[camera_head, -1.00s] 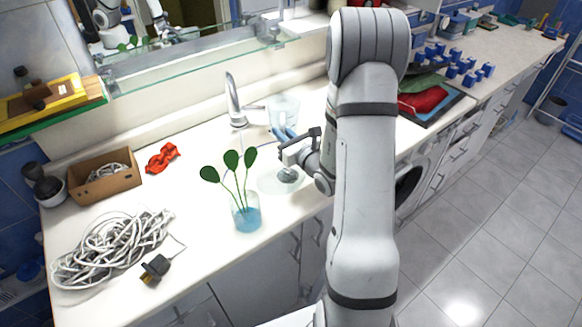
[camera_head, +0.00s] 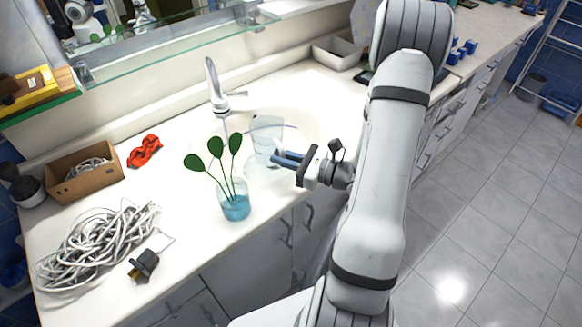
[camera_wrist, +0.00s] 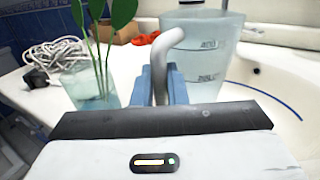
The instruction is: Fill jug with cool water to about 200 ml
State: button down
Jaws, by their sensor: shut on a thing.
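The clear jug (camera_head: 267,138), with dark marks on its wall, is held upright over the basin area, right of and in front of the tap (camera_head: 215,88). In the wrist view the jug (camera_wrist: 203,62) looks pale blue; I cannot tell its water level. My gripper (camera_head: 288,158) has blue fingers shut on the jug's pale curved handle, also seen in the wrist view between the fingers (camera_wrist: 160,88). The basin (camera_head: 305,122) is partly hidden by the jug and arm.
A glass with blue water and a green-leaved plant (camera_head: 235,207) stands close in front of the jug. A cardboard box (camera_head: 70,185), red cloth (camera_head: 145,151), coiled cable (camera_head: 95,240) and plug (camera_head: 143,264) lie left. A glass shelf (camera_head: 180,50) runs above the counter.

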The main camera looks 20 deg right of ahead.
aim_at(266, 159)
jog(key=shift+n+g+y, duration=0.5)
jog(key=shift+g+y, duration=0.1)
jog(key=shift+y, duration=0.1)
jog(key=w+a+f, duration=0.1)
jog(key=w, duration=0.1)
jog(key=w+a+f+b, duration=0.1)
jog(key=w+a, duration=0.1)
jog(key=w+a+f, duration=0.1)
jog(key=w+a, duration=0.1)
jog(key=shift+w+a+f, duration=0.1)
jog(key=shift+w+f, duration=0.05)
jog(key=shift+w, duration=0.25)
jog(key=shift+w+a+f+b, duration=0.15)
jog(key=shift+w+a+b, duration=0.3)
jog(key=shift+w, duration=0.4)
jog(key=shift+w+a, duration=0.4)
jog(key=shift+w, duration=0.3)
dwell(2.6)
dwell(0.9)
jog(key=shift+s+d+b, duration=0.15)
jog(key=shift+s+d, duration=0.2)
jog(key=shift+s, duration=0.3)
jog(key=shift+s+d+b, duration=0.1)
jog(key=shift+s+d, duration=0.2)
jog(key=shift+s, duration=0.4)
jog(key=shift+s+d+b, duration=0.15)
jog(key=shift+s+d, duration=0.2)
jog(key=shift+s, duration=0.3)
